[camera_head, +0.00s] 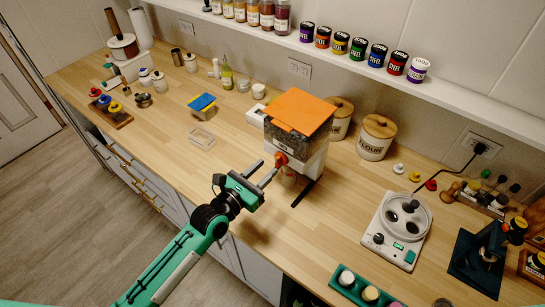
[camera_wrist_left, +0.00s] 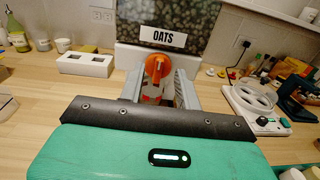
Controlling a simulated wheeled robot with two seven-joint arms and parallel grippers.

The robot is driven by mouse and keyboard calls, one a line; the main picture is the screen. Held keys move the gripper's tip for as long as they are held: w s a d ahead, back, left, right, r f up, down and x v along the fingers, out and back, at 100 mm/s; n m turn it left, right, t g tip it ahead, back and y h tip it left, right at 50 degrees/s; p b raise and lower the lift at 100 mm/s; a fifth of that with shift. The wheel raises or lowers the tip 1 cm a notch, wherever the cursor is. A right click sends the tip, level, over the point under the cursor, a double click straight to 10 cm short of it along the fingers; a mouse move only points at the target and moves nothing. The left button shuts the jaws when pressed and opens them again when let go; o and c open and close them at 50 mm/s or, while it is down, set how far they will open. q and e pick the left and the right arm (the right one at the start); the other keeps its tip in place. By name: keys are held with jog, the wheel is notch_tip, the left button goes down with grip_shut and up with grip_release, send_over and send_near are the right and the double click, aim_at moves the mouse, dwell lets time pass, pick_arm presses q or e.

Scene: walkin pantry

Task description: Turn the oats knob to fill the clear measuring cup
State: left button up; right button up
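The oats dispenser (camera_head: 295,137) has an orange lid and a dark speckled hopper; its OATS label (camera_wrist_left: 163,38) shows in the left wrist view. The orange knob (camera_head: 281,159) is on its front and also shows in the left wrist view (camera_wrist_left: 158,70). My left gripper (camera_head: 270,168) is open just in front of the knob. In the left wrist view its fingers (camera_wrist_left: 157,88) stand apart on either side of the knob, with no clear contact. A clear shape below the knob (camera_head: 288,179) seems to be the measuring cup, partly hidden. My right gripper is out of view.
A white appliance (camera_head: 397,232) with a round bowl stands right of the dispenser, and a flour canister (camera_head: 375,138) stands behind. A green tray (camera_head: 360,290) with jars lies at the front. The counter left of the dispenser has a clear flat frame (camera_head: 201,137) and free room.

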aim_at(276, 158)
pick_arm(q)
jog(key=shift+p+x, duration=0.5)
jog(key=shift+x, duration=1.65)
grip_shut()
